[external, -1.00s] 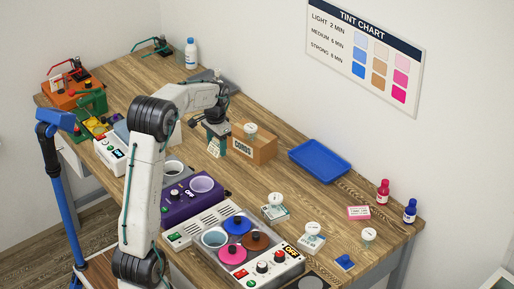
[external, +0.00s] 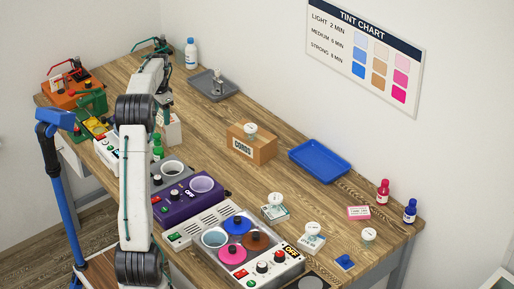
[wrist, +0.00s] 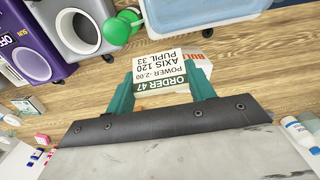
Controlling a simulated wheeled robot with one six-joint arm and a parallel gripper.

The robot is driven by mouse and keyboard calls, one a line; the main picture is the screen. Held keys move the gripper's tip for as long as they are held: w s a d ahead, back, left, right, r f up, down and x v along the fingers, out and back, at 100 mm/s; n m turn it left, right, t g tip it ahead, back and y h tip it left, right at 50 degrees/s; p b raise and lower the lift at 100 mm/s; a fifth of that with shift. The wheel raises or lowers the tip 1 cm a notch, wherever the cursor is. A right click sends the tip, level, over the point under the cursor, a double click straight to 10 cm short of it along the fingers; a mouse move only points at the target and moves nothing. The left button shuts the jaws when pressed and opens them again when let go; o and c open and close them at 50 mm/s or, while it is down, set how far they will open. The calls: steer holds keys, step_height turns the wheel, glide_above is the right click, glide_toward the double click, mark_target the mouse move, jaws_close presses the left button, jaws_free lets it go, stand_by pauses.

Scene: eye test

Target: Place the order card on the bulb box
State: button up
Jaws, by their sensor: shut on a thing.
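My gripper (wrist: 162,86) is shut on the order card (wrist: 158,68), a white card with a green band reading "ORDER 47". The card is held between the two teal fingers. The bulb box (wrist: 196,60), white with red letters, shows partly behind the card in the wrist view; the card hides much of it. In the external view the bulb box (external: 172,132) stands on the bench, with my gripper (external: 166,108) just above or beside it. The card cannot be made out there. Whether card and box touch, I cannot tell.
A green-topped object (wrist: 118,32) and a light-blue bin (wrist: 215,10) lie close to the box. The purple device (external: 185,208) is nearer the camera. The cardboard box marked CORDS (external: 262,150) and grey tray (external: 222,92) are to the right, with bare bench between.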

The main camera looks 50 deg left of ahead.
glide_above(171, 119)
steer(key=shift+w+a+f, duration=0.15)
steer(key=shift+w+f, duration=0.05)
steer(key=shift+f, duration=1.95)
steer(key=shift+f, duration=0.1)
steer(key=o, duration=0.9)
steer(key=shift+o, duration=0.2)
step_height(171, 119, up, 12)
